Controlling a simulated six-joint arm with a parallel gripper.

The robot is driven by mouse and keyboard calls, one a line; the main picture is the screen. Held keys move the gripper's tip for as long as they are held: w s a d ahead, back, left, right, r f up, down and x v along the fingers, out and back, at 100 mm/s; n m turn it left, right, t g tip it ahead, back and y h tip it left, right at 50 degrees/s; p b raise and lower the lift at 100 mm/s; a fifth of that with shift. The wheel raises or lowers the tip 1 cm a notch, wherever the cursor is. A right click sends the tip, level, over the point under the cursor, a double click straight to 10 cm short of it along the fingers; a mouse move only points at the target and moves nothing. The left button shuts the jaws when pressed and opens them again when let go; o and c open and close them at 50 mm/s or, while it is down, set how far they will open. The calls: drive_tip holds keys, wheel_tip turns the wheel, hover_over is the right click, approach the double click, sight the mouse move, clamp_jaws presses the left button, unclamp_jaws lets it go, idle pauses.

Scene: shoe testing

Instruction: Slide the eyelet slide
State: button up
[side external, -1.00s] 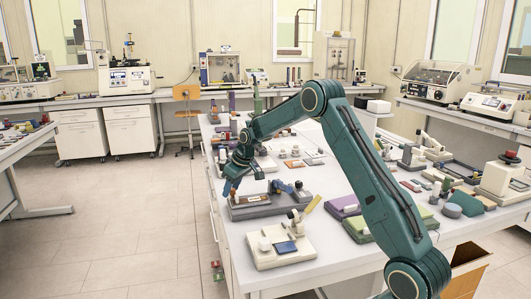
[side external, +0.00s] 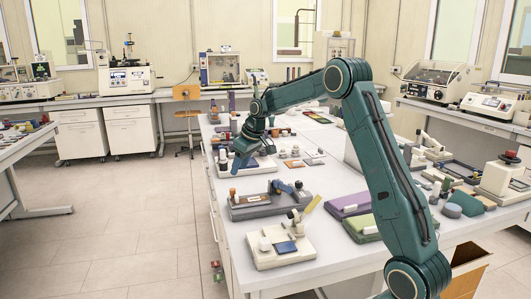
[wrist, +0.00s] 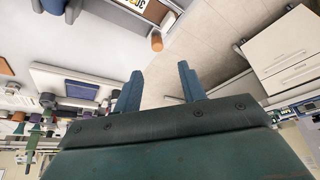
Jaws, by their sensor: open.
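A grey-based fixture (side external: 262,210) with an orange-brown cylinder (side external: 232,195) at its left end and a blue clamp-like part on its right lies near the table's left edge. In the wrist view the cylinder (wrist: 156,42) shows beyond my fingertips, beside a grey body with a numbered label. No part is clearly marked as the eyelet slide, so I cannot tell which it is. My gripper (side external: 238,168) is above the table, behind the grey fixture and apart from it. In the wrist view my gripper (wrist: 159,70) has its two blue fingers spread, with nothing between them.
A white-based device with a blue pad (side external: 286,247) stands in front of the grey fixture. Another white base (side external: 258,166) lies by my gripper. Purple and green blocks (side external: 349,204) lie to the right. The table's left edge is close, with open floor beyond.

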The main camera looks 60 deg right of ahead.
drive_tip(key=shift+v, duration=2.1)
drive_tip(key=shift+a, duration=0.1)
drive_tip(key=s+a+r, duration=0.4)
drive_tip(key=s+a, duration=0.3)
drive_tip(key=a, duration=0.1)
drive_tip(key=s+a+r, duration=0.4)
drive_tip(key=s+a, duration=0.2)
drive_tip(key=a, duration=0.2)
drive_tip(key=s+a+f, duration=0.2)
drive_tip(key=s+a, duration=0.2)
drive_tip(key=s, duration=0.5)
drive_tip(key=s+a+f+t, duration=0.1)
drive_tip(key=s+a+f, duration=0.1)
drive_tip(key=s, duration=0.8)
drive_tip(key=shift+s+a+f, duration=0.2)
drive_tip(key=shift+a+f, duration=0.1)
drive_tip(key=shift+a, duration=0.6)
